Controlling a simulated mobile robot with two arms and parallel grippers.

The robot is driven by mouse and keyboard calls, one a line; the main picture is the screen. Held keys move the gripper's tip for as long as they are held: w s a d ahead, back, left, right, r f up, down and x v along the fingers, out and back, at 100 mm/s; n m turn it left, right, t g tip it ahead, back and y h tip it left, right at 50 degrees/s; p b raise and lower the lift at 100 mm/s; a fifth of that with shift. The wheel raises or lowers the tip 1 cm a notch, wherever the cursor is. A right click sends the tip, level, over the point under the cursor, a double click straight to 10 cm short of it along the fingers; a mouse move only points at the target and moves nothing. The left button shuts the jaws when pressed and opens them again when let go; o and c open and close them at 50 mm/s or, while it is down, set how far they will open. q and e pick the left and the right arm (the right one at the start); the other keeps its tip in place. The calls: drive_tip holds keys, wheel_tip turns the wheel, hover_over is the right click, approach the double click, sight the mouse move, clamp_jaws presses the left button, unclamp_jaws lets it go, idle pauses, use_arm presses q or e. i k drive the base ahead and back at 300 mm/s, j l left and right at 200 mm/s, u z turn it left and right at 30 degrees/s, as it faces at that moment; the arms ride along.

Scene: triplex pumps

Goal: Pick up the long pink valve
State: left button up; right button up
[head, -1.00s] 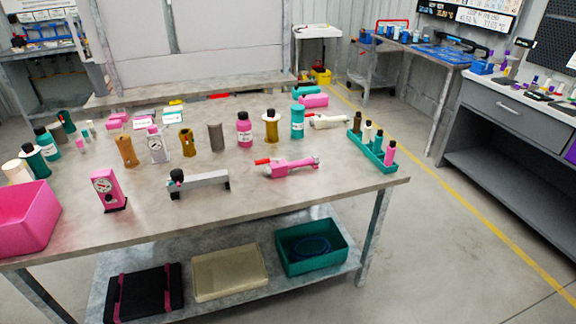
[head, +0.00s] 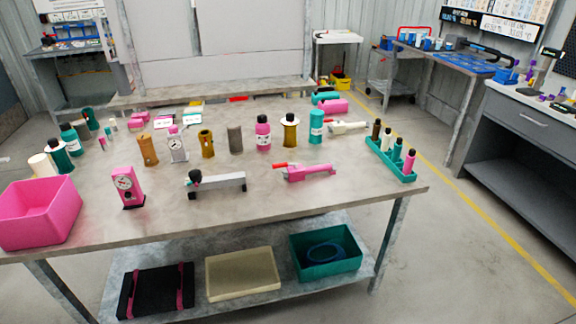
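A long pink valve (head: 310,172) with a red handle lies on its side on the table (head: 270,212), right of centre and near the front edge. A similar cream valve (head: 347,127) lies farther back to its right. Neither of my grippers is in view.
A grey stand with a black knob (head: 218,184) is left of the pink valve. A teal rack (head: 408,174) of small bottles stands to its right. Several bottles and cylinders are behind it. A pink gauge (head: 127,188) and a pink bin (head: 38,214) are at the left. Table around the valve is bare.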

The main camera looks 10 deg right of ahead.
sight(293, 175)
drive_tip(key=i+l, duration=1.4)
